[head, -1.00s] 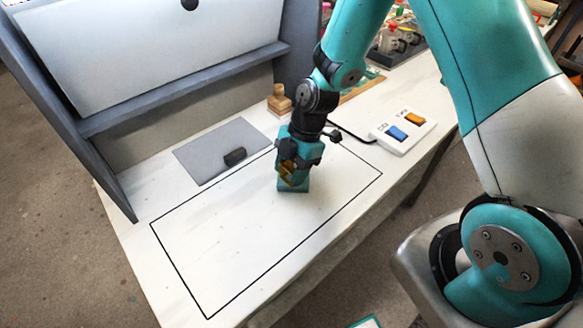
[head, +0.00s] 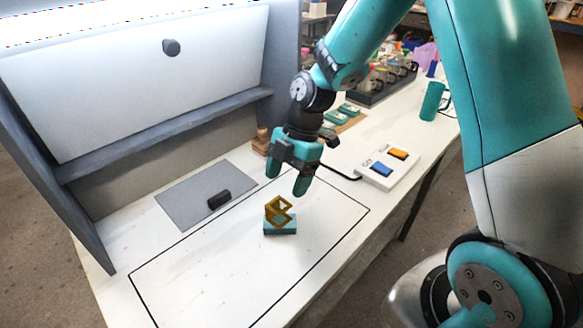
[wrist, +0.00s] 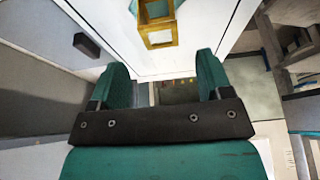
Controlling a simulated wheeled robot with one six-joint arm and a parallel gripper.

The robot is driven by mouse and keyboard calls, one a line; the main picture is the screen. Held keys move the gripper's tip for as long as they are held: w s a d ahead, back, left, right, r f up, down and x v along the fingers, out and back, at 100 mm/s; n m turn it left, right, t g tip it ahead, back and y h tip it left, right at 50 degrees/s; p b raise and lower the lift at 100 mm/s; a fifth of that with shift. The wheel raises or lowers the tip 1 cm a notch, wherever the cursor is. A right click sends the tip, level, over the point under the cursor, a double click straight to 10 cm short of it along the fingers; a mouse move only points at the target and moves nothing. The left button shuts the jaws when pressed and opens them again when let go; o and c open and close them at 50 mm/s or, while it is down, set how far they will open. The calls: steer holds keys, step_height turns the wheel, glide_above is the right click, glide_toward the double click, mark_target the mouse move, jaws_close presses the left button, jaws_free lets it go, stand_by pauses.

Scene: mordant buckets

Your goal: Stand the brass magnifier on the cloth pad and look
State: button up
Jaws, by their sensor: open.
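The brass magnifier (head: 272,213), a small open folded frame, stands on the small teal cloth pad (head: 281,232) on the white table. It also shows at the top of the wrist view (wrist: 160,40), just beyond my fingers. My gripper (head: 287,187) is open and empty above the magnifier, with its fingers apart and clear of it. Both teal fingers show in the wrist view (wrist: 163,65), with nothing between them.
A grey mat (head: 182,205) with a dark block (head: 219,199) lies to the left. A wooden piece (head: 262,143) stands behind. A white box (head: 375,184) with blue and orange buttons is to the right.

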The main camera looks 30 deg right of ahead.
steer(key=s+a+r+m, duration=0.4)
steer(key=s+r+m, duration=0.25)
steer(key=r, duration=0.45)
steer(key=s+a+r+m, duration=0.1)
steer(key=s+m, duration=0.3)
steer(key=s, duration=0.2)
steer(key=s+a+r+m+t, duration=0.1)
steer(key=s+r+m, duration=0.1)
steer(key=s+m, duration=0.2)
steer(key=s, duration=0.2)
steer(key=shift+s+a+r, duration=0.25)
steer(key=shift+s+a, duration=0.15)
